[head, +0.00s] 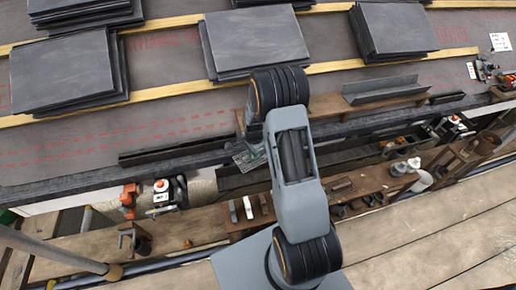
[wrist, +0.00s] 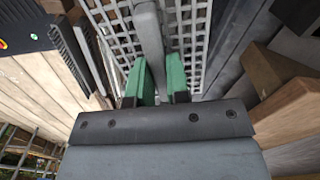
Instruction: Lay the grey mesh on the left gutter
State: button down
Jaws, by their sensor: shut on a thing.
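My gripper (wrist: 158,85) is shut, its green fingers on either side of a grey bar of the grey mesh (wrist: 191,35). In the wrist view the lattice extends to both sides of the bar. In the head view the mesh (head: 246,161) shows as a small patch beside my arm, close to the roof edge; my arm hides the rest of it. A dark channel, which looks like the left gutter (head: 235,182), runs below the roof edge. The mesh appears above or beside its far side. I cannot tell whether they touch.
Stacks of dark slates (head: 70,72) lie on the battens up the roof. A dark strip (head: 175,150) lies along the eave. A wooden shelf (head: 345,187) with small tools and pots stands below the gutter. An orange and white tool (head: 160,192) sits left of my arm.

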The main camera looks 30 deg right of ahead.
jog(key=m, duration=0.1)
jog(key=d+m, duration=0.1)
jog(key=shift+d+f+m+p, duration=0.3)
jog(key=shift+m+p, duration=0.05)
jog(key=shift+m, duration=0.05)
jog(key=shift+d+f+m, duration=0.1)
jog(key=shift+f+m, duration=0.1)
jog(key=shift+m, duration=0.1)
jog(key=shift+f+b, duration=3.95)
jog(key=shift+f, duration=1.4)
jog(key=c, duration=0.6)
grip_release()
